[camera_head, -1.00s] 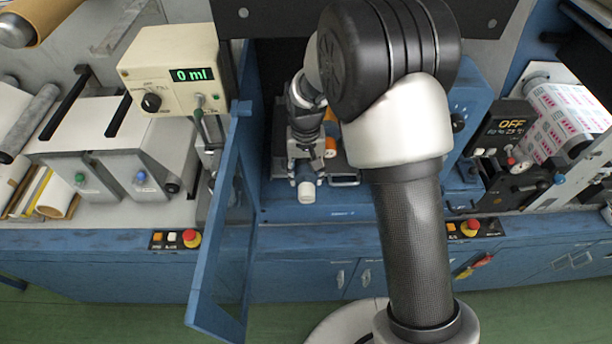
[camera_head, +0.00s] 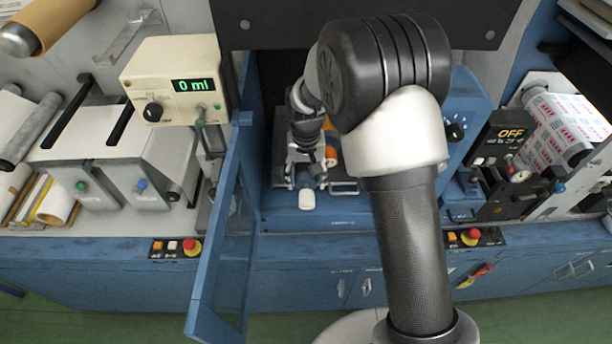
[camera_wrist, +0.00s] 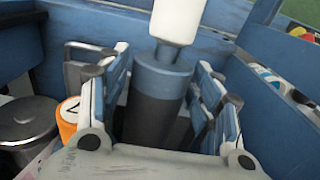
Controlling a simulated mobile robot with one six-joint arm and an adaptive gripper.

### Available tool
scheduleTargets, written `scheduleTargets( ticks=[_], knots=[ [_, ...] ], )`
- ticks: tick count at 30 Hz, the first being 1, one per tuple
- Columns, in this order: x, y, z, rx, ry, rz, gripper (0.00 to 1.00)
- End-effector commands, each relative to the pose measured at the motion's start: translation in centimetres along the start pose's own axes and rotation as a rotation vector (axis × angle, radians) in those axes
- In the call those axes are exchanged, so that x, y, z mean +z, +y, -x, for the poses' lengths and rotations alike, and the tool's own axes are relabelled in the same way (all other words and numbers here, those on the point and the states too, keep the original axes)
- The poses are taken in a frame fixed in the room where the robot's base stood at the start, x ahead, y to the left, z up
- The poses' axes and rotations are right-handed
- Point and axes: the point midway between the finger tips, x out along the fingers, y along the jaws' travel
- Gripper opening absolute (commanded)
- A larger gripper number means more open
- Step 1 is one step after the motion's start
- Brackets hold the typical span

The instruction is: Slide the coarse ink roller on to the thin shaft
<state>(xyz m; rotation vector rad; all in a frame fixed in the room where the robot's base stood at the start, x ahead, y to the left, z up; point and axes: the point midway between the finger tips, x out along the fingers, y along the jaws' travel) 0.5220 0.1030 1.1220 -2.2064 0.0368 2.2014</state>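My gripper (camera_wrist: 165,95) points down into the bay; its fingers also show in the head view (camera_head: 306,178). The fingers stand apart, on either side of a dark blue-grey cylinder (camera_wrist: 158,95), with narrow gaps that look clear of it. A short narrower neck and a white cylinder (camera_wrist: 178,20) continue from its far end. The white part also shows in the head view (camera_head: 306,199), just in front of the fingers. I cannot tell for sure whether this is the coarse ink roller or a shaft end. No other thin shaft can be made out.
An orange cylinder with a black mark (camera_wrist: 67,118) and a dark grey round part (camera_wrist: 28,122) lie left of the fingers. An open blue door (camera_head: 222,240) stands left of the bay. A control box (camera_head: 176,80) reads 0 ml. Blue walls close in on the right.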

Motion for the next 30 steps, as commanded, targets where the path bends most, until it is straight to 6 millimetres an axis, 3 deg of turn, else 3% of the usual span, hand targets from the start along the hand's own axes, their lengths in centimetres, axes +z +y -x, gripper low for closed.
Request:
scheduleTargets(
  ticks=[16,20,30],
  knots=[
    [0.8,0.0,-0.1,0.001,-0.004,0.000,0.69],
    [2.5,0.0,-0.1,0.001,-0.004,0.000,0.69],
    [9.3,0.0,-0.1,0.001,-0.004,0.001,0.69]
  ],
)
